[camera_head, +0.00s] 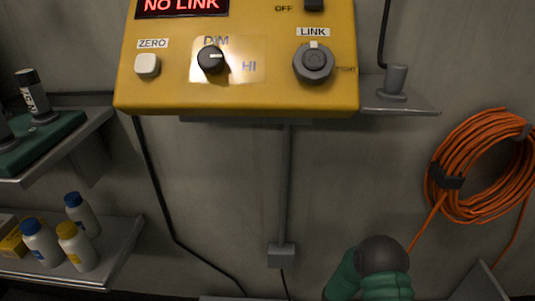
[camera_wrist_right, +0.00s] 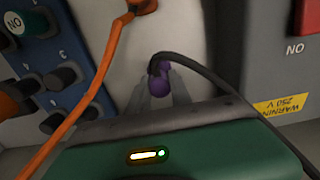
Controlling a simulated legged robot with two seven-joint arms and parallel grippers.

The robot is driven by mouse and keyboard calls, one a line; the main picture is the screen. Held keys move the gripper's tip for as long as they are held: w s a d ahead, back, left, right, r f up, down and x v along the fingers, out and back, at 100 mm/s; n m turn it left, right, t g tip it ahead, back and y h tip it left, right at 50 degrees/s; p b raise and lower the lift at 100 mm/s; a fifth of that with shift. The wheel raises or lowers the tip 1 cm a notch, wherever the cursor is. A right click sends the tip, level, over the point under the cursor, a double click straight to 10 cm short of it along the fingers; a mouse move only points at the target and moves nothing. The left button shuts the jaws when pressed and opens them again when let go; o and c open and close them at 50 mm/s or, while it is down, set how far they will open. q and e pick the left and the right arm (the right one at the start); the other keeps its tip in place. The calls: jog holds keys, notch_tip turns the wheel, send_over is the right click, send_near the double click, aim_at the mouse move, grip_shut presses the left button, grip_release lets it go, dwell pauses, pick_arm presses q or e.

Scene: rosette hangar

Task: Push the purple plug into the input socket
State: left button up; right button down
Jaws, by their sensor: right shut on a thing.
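The purple plug (camera_wrist_right: 160,87) shows in the right wrist view, with a black cable running from it to the right. My right gripper (camera_wrist_right: 158,98) is shut on it, with a grey finger on each side. The plug's front end is hidden, and I cannot tell whether it touches anything. A green and dark part of what looks like my right arm shows at the bottom of the head view. My left gripper is not in view.
The yellow box's display (camera_head: 181,6) reads NO LINK. An orange cable (camera_wrist_right: 103,75) crosses the left of the right wrist view, near a blue panel (camera_wrist_right: 40,50). A grey box (camera_wrist_right: 285,60) stands at right. Shelves with bottles (camera_head: 78,245) are at left; coiled orange cable (camera_head: 480,165) hangs at right.

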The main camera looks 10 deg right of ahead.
jog(key=shift+r+p, duration=2.2)
jog(key=shift+r, duration=0.3)
